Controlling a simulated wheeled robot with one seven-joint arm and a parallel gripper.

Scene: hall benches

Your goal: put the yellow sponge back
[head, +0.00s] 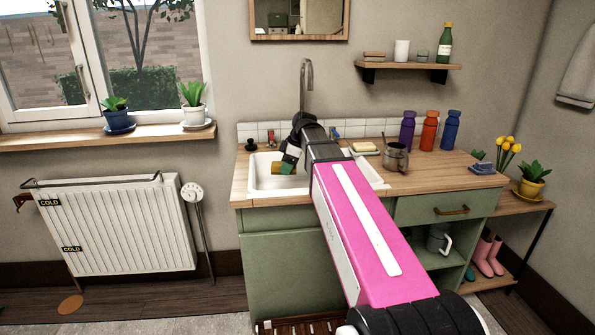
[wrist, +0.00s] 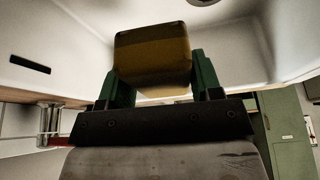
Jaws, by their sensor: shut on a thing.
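The yellow sponge (wrist: 152,50) is between the green fingers of my gripper (wrist: 154,75) in the wrist view. It looks dull and brownish in the shade, and my gripper is shut on it. In the head view the sponge (head: 276,168) and my gripper (head: 284,168) are small, over the left part of the white sink (head: 256,178). My arm hides the middle of the sink. Pale sink walls surround the sponge in the wrist view; I cannot tell whether it touches the basin.
A tall tap (head: 307,80) rises behind my arm. Right of the sink are a soap dish (head: 366,151), a metal mug (head: 396,157) and purple (head: 408,131), orange (head: 429,130) and blue (head: 451,130) bottles. The counter's right front (head: 440,176) is clear.

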